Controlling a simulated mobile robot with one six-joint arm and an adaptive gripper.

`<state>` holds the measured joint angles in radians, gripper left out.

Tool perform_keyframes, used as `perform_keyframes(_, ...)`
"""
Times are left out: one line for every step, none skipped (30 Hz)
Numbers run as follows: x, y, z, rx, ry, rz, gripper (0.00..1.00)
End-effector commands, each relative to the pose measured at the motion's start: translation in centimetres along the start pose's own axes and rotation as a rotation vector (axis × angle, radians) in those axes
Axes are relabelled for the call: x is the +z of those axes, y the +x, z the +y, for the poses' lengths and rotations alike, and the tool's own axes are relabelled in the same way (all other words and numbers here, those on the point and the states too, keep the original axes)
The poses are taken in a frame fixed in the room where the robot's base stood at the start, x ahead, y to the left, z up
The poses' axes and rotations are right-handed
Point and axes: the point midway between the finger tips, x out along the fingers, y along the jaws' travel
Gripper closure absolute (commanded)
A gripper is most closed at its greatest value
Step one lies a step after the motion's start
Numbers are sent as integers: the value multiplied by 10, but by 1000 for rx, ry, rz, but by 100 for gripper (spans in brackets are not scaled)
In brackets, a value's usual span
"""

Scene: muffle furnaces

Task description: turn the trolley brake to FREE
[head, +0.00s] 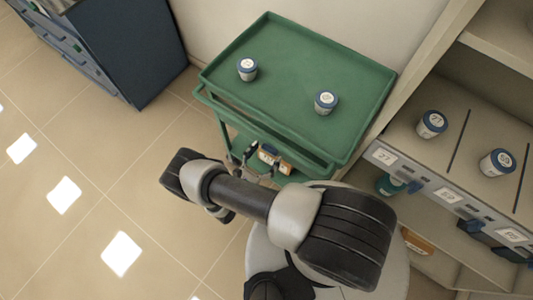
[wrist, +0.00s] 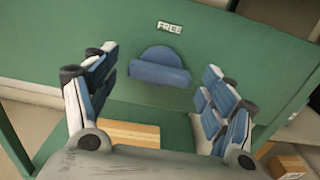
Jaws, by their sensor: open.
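The green trolley (head: 300,85) stands against the wall in the head view. In the wrist view its green panel (wrist: 60,30) carries a white FREE label (wrist: 170,27). Just below the label is a blue half-round brake handle (wrist: 158,66) with a thicker bar along its lower edge. I cannot tell from this which setting it is on. My gripper (wrist: 160,62) is open, with one blue-padded finger on each side of the handle in the picture; no contact shows. In the head view my gripper (head: 258,165) is at the trolley's near side, partly hidden by my arm.
A wooden block (wrist: 128,134) lies below the panel. A shelf unit (head: 450,195) with jars is at the right, close to the trolley. A dark blue cabinet (head: 125,50) is at upper left. The left floor is clear.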

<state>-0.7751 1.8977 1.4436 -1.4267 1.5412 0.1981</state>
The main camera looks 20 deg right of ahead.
Motion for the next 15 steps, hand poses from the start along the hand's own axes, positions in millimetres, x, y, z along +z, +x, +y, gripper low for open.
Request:
perform_keyframes(0,3,0,-1,0,0,23)
perform_keyframes(0,4,0,-1,0,0,23)
perform_keyframes(0,5,0,0,0,0,23)
perform_keyframes(0,6,0,1,0,0,23)
perform_keyframes(0,6,0,1,0,0,23)
perform_keyframes(0,6,0,1,0,0,23)
perform_keyframes(0,6,0,1,0,0,23)
perform_keyframes(0,6,0,1,0,0,23)
perform_keyframes(0,6,0,1,0,0,23)
perform_keyframes(0,6,0,1,0,0,23)
perform_keyframes(0,6,0,1,0,0,23)
perform_keyframes(0,6,0,1,0,0,26)
perform_keyframes(0,6,0,1,0,0,28)
perform_keyframes(0,6,0,1,0,0,30)
perform_keyframes(0,6,0,1,0,0,33)
